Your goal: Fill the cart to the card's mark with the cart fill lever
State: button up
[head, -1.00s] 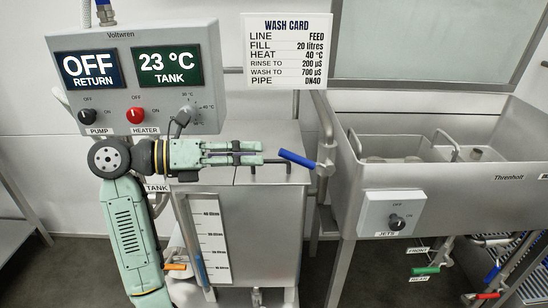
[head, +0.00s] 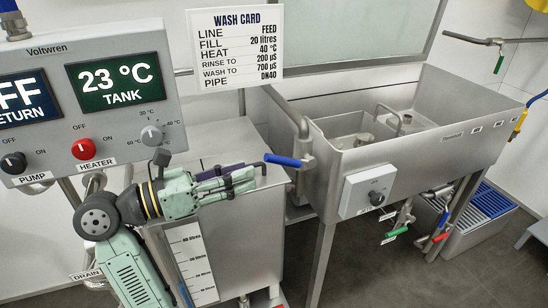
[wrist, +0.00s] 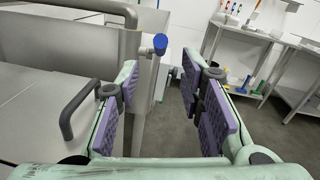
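The lever with the blue handle (head: 283,160) stands on a pipe between the cart and the sink, in the head view. Its blue end (wrist: 160,44) shows in the wrist view, ahead of my gripper and between its fingers in the picture. My gripper (head: 253,177) is just left of the handle, above the cart top. In the wrist view my gripper (wrist: 158,78) is open and empty, its purple pads apart. The cart (head: 240,240) is a grey metal box with a litre scale (head: 194,262) on its front. The wash card (head: 236,50) reads FILL 20 litres.
A control box (head: 85,110) with pump and heater knobs is at left; its display shows 23 °C TANK. A metal sink (head: 400,140) with a jets switch (head: 368,193) stands right of the cart. A cart-top handle (wrist: 75,110) is close left of my gripper in the wrist view.

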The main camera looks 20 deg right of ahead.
aim_at(283, 161)
jog(key=d, duration=0.3)
jog(key=d+p, duration=0.1)
jog(key=d, duration=0.2)
jog(key=w+d+p, duration=0.1)
jog(key=d, duration=0.2)
jog(key=shift+w+d, duration=0.1)
jog(key=shift+d, duration=0.3)
jog(key=shift+c, duration=0.5)
grip_shut()
